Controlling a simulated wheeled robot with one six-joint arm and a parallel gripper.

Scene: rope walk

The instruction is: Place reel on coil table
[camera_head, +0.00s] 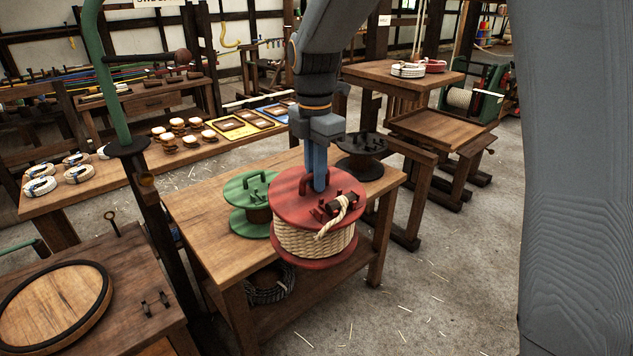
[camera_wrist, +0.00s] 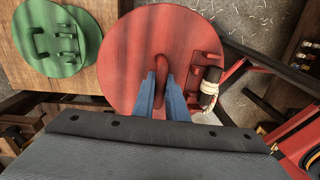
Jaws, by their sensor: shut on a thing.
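A red reel (camera_head: 286,209) wound with pale rope hangs upright from my gripper (camera_head: 319,186). The blue fingers are shut on the red handle on its top; the wrist view shows the reel's red top (camera_wrist: 132,45) and my gripper (camera_wrist: 161,92) around that handle. The reel is at the front right edge of a wooden table (camera_head: 200,220), partly over the floor; I cannot tell its exact height. Two surfaces bear coils: a long low table (camera_head: 85,198) at left with white coils (camera_head: 78,174), and a higher table (camera_head: 385,78) at back right with white and red coils.
A green reel (camera_head: 240,190) and a black reel (camera_head: 362,168) stand on the wooden table; the green one also shows in the wrist view (camera_wrist: 35,22). A dark post with a green pole (camera_head: 108,80) rises at left. Straw-strewn floor (camera_head: 440,270) at right is open.

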